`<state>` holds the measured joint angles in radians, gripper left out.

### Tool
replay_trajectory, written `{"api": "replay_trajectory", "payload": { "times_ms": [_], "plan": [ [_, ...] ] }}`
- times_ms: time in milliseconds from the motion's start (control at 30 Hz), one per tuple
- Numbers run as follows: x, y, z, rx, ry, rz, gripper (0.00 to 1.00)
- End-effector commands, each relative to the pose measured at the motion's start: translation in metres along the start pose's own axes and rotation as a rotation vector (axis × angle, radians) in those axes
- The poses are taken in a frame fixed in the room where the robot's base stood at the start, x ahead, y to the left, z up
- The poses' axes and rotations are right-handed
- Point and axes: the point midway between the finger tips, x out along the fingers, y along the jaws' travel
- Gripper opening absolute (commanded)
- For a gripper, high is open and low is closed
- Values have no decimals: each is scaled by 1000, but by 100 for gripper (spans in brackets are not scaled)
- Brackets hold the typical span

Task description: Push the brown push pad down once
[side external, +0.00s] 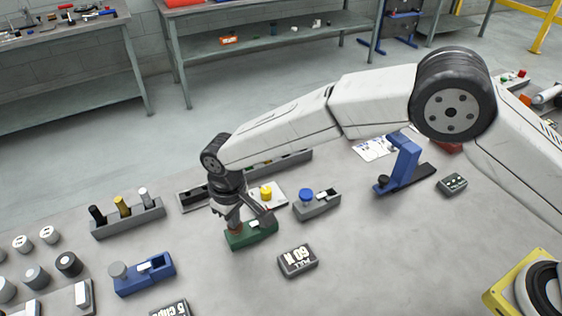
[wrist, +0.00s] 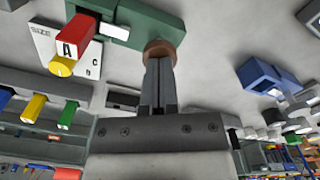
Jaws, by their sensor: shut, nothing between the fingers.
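The brown push pad (wrist: 160,46) sits on the near end of a green carrier (wrist: 128,24) in the wrist view. In the side view the green carrier (side external: 262,231) stands on the grey table, and the brown pad (side external: 235,229) shows only partly below my fingers. My gripper (side external: 233,222) is shut and empty, pointing down at the pad. In the wrist view its closed fingertips (wrist: 159,58) line up with the pad and seem to meet it. I cannot tell whether they touch it or how far the pad is pressed.
A blue-knobbed grey carrier (side external: 318,207) and a white plate with a yellow knob (side external: 267,193) stand close by. A dark labelled block (side external: 297,261) lies in front right. A blue carrier (side external: 145,274) is at front left. A rack with several pegs (side external: 128,219) stands left.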

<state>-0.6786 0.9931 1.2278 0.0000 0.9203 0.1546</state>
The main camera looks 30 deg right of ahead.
Motion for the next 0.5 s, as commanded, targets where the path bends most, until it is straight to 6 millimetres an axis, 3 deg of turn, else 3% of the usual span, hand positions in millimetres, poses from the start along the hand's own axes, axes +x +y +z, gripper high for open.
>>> {"api": "replay_trajectory", "payload": {
  "times_ms": [500],
  "plan": [
    [-24, 0, 0, 0, 0, 0, 0]
  ]
}}
